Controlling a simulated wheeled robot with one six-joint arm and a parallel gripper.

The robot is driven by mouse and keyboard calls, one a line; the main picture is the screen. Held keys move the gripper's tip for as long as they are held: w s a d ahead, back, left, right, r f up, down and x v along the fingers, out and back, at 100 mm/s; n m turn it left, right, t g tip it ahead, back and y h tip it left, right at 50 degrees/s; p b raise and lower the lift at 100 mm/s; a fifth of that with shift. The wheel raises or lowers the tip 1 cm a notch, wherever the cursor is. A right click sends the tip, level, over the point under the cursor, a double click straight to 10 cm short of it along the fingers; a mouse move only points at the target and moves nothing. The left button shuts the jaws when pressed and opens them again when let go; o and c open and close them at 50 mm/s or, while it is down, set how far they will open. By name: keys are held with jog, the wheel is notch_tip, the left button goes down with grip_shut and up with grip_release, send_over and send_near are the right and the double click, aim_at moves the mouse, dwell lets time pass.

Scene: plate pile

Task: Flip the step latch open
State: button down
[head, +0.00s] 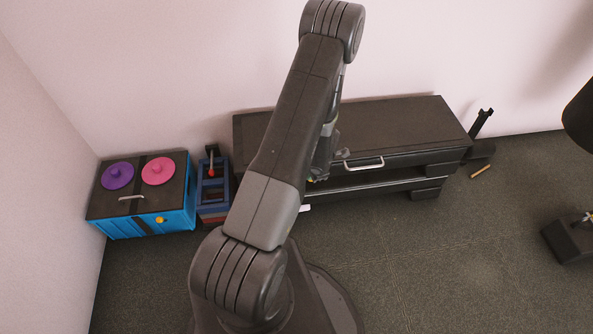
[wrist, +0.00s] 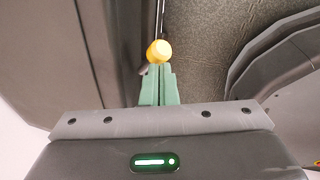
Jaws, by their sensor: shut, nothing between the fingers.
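In the wrist view my gripper (wrist: 159,72) has its two green fingers closed together, with nothing between them. A round yellow knob (wrist: 159,50) sits right at the fingertips; whether they touch is not clear. The knob appears in front of the dark edge of a long low dark unit (head: 400,125). In the head view a small yellow spot (head: 312,180) shows beside my arm, near the unit's front. My arm covers most of the gripper there and the unit's left front. The rest of the latch is hidden, so its position cannot be told.
The unit has a pale handle (head: 363,163) on its front. At the left stand a blue box (head: 175,217) with purple and pink discs on top, and a dark blue stand (head: 213,190) with a red knob. A wooden stick (head: 480,172) lies right of the unit. The carpet at right is mostly clear.

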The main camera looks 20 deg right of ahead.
jog(key=shift+d, duration=0.2)
jog(key=shift+a, duration=0.2)
jog(key=shift+r, duration=0.1)
jog(key=shift+r+p, duration=0.7)
jog(key=shift+p, duration=0.35)
